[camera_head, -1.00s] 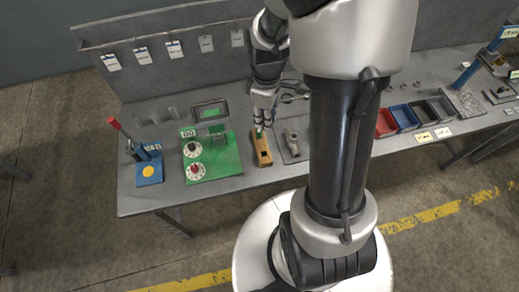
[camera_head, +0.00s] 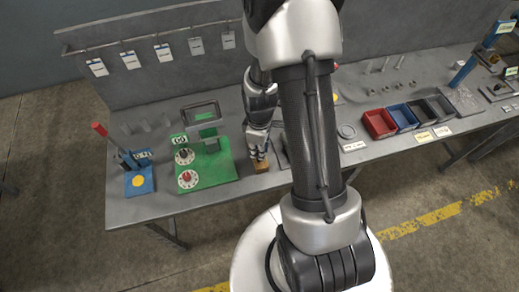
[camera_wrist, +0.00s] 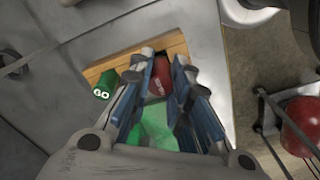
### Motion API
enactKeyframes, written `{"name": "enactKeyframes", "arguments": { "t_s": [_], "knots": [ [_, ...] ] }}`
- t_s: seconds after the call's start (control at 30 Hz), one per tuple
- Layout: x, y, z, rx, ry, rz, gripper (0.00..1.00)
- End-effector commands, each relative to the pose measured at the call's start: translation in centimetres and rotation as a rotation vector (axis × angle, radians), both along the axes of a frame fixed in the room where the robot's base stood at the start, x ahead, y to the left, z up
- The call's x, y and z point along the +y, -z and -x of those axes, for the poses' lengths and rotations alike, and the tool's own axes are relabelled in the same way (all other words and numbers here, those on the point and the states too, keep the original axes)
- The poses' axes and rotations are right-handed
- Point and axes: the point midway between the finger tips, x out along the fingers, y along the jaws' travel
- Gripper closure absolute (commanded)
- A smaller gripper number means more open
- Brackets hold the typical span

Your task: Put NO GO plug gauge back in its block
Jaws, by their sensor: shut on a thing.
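The wooden block (camera_head: 262,168) stands near the front edge of the bench, mostly covered by my gripper (camera_head: 259,157) in the head view. In the wrist view the block (camera_wrist: 121,62) lies beyond the fingertips, with the green GO gauge (camera_wrist: 104,84) at its left. My gripper (camera_wrist: 163,70) is shut on the red NO GO plug gauge (camera_wrist: 160,80), whose red handle shows between the blue-padded fingers. The gauge is over or at the block. Its lower end is hidden, so I cannot tell whether it is in the hole.
A green plate with dials (camera_head: 217,172) lies left of the block, and a blue press stand (camera_head: 139,182) farther left. Red (camera_head: 379,124) and blue (camera_head: 403,117) bins stand right. An unclear red rounded object (camera_wrist: 303,125) shows at the wrist view's right.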

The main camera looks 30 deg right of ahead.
Motion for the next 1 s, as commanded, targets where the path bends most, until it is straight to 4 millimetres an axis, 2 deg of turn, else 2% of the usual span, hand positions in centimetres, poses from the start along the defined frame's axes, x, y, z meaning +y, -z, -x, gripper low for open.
{"name": "enactKeyframes", "arguments": {
  "t_s": [0.17,0.67,0.7,1.0],
  "knots": [
    [0.0,-0.1,0.0,-0.001,0.000,0.000,1.00],
    [0.0,1.0,0.0,-0.001,0.000,0.000,1.00],
    [0.0,1.0,0.0,-0.001,0.000,0.000,0.80],
    [0.0,1.0,0.0,-0.001,0.000,0.000,0.62]
  ]
}}
